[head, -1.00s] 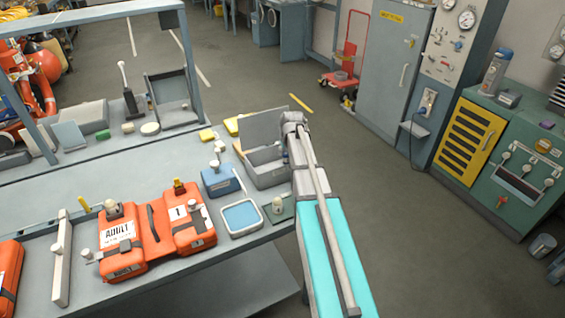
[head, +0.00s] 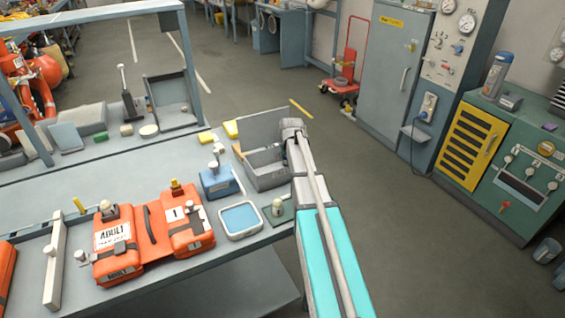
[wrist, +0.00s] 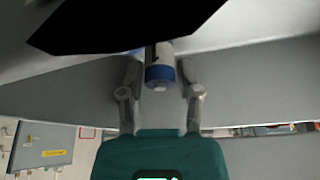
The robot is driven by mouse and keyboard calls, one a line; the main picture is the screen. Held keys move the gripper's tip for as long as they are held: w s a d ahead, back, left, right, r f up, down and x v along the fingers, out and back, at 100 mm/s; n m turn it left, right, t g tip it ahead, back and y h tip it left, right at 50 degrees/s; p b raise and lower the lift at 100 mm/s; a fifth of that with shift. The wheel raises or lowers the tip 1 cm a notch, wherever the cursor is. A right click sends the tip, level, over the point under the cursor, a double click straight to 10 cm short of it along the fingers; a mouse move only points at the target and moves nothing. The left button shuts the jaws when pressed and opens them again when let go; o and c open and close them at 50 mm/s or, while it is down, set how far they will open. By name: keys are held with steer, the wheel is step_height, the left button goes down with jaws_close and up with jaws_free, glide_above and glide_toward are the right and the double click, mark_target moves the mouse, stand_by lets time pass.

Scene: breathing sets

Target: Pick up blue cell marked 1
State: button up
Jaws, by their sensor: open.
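In the wrist view a cell with a blue end and a pale body (wrist: 160,72) lies between the two fingers of my gripper (wrist: 160,66). The fingers stand apart, one on each side, and gaps show beside the blue end. A dark mark shows on its pale part, but I cannot read it as a number. The cell's far part is hidden by a black shape at the top. In the head view my arm covers my gripper and the cell.
An open grey case (head: 268,179) stands at the table's right edge beside my arm. A blue-topped tray (head: 240,219), a blue box (head: 219,184) and an orange vest pack (head: 117,262) lie to its left. Open floor (head: 400,240) is to the right.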

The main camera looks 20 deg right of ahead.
jaws_close()
steer(key=shift+r, duration=0.15)
step_height(320, 180, up, 10)
steer(key=p, duration=1)
stand_by(0.8)
